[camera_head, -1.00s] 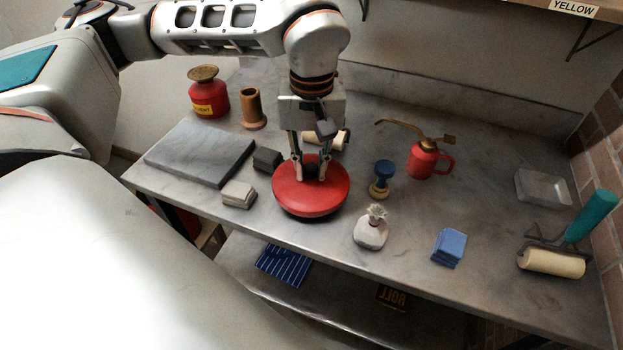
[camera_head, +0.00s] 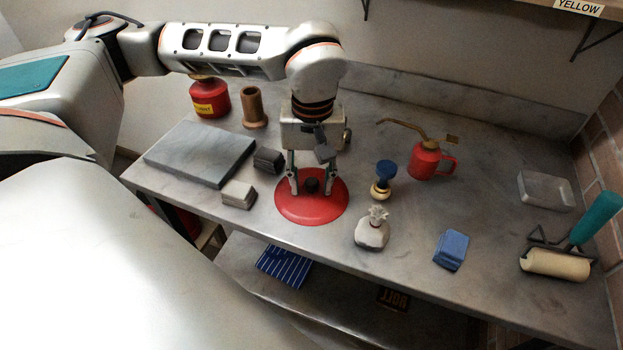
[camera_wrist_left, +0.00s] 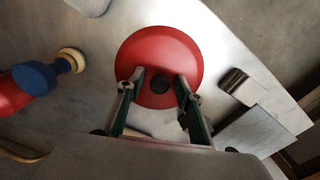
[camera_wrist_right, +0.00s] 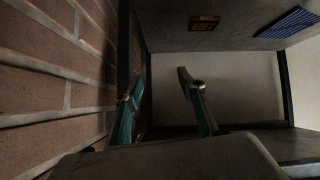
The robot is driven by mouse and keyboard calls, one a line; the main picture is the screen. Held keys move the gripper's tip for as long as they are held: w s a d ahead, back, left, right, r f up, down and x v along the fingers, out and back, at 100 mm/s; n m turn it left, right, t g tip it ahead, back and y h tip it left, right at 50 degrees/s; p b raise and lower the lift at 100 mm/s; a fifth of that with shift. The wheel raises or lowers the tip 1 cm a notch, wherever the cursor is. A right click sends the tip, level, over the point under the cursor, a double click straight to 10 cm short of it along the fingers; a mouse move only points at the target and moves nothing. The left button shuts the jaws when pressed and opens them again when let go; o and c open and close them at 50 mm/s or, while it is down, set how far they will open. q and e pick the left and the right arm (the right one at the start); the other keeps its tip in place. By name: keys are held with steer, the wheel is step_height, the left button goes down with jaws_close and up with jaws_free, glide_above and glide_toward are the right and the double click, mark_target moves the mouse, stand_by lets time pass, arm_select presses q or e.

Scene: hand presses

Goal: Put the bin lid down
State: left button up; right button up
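The bin lid, a red disc with a small black knob (camera_head: 312,185), lies flat on the grey worktop near its front edge; its red face (camera_head: 308,212) is clear in the head view. My left gripper (camera_head: 311,190) points down over the lid with its fingers open on either side of the knob, a gap showing on both sides. The left wrist view shows the same lid (camera_wrist_left: 170,48) with the knob between the spread fingertips. My right gripper (camera_wrist_right: 163,84) is open and empty in its own wrist view, below the worktop beside a brick wall; it is not visible in the head view.
Left of the lid are a dark block (camera_head: 268,160), a pale block (camera_head: 238,194) and a grey slab (camera_head: 200,153). A brick wall (camera_wrist_right: 50,90) is close to my right gripper.

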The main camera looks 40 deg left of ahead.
mark_target(312, 182)
arm_select(q)
step_height(312, 182, up, 12)
steer(key=p, duration=0.1)
steer(key=shift+r+p, duration=0.2)
steer(key=shift+p, duration=0.2)
arm_select(e)
steer(key=shift+s+a+r, duration=0.2)
steer(key=shift+r, duration=0.2)
